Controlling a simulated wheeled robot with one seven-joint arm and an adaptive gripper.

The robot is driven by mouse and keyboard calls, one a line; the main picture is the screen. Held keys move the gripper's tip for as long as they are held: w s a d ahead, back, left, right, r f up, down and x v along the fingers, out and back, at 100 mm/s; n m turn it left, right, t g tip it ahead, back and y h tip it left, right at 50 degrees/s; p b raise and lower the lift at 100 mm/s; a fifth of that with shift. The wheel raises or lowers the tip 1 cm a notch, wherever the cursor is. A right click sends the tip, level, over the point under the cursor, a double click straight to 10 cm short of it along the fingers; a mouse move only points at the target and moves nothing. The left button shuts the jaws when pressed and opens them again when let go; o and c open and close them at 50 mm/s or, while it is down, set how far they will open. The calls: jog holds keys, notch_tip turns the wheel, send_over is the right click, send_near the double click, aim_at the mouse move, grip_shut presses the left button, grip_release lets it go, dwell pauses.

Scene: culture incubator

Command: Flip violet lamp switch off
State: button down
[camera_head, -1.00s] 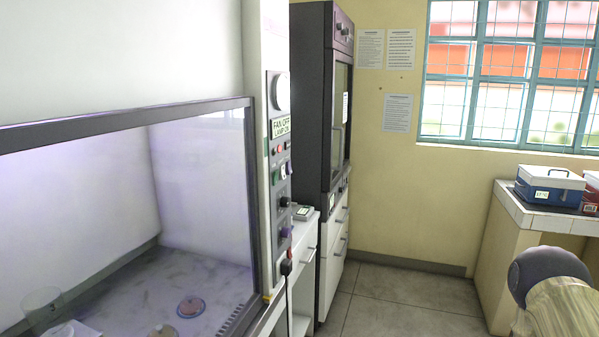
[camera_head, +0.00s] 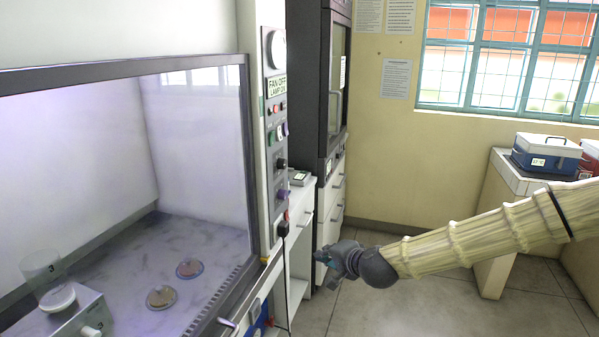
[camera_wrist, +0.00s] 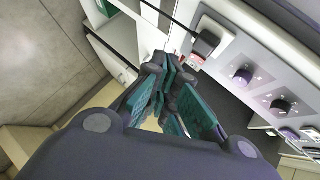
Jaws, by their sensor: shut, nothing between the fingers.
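The control panel (camera_head: 274,140) is the narrow upright strip at the right side of the cabinet. A sign (camera_head: 277,86) on it reads "FAN OFF" and "LAMP ON". Below are small buttons, a black knob (camera_head: 281,164) and a violet knob or switch (camera_head: 282,194); its exact position is too small to read. The wrist view shows panel knobs (camera_wrist: 281,105) at the right, seen from close by. My gripper (camera_head: 325,257) is shut and empty, right of the panel and lower than the violet knob, apart from it. It also shows in the wrist view (camera_wrist: 170,70), fingers together.
The glass-fronted cabinet (camera_head: 243,150) holds dishes (camera_head: 189,268) and a white box (camera_head: 75,318). A black plug (camera_head: 283,228) with a cable sits low on the panel. A white drawer unit (camera_head: 298,235) and dark tall cabinet (camera_head: 324,100) stand behind. The floor at right is clear.

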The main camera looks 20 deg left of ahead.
aim_at(286, 129)
jog(key=w+r+m+t+y, duration=0.1)
jog(key=w+r, duration=0.2)
jog(key=r, duration=1.2)
jog(key=w+a+r+m+t+y, duration=0.1)
jog(key=w+r, duration=0.3)
jog(key=r, duration=1.1)
jog(key=shift+w+a+t+y, duration=0.15)
jog(key=shift+w+t+y, duration=0.2)
jog(key=shift+t, duration=0.45)
jog(key=s+a+p+x, duration=0.2)
jog(key=p+x, duration=0.1)
jog(key=x, duration=0.9)
jog(key=shift+w+a, duration=0.25)
jog(key=shift+a, duration=0.1)
jog(key=shift+f, duration=0.15)
jog(key=shift+f, duration=0.1)
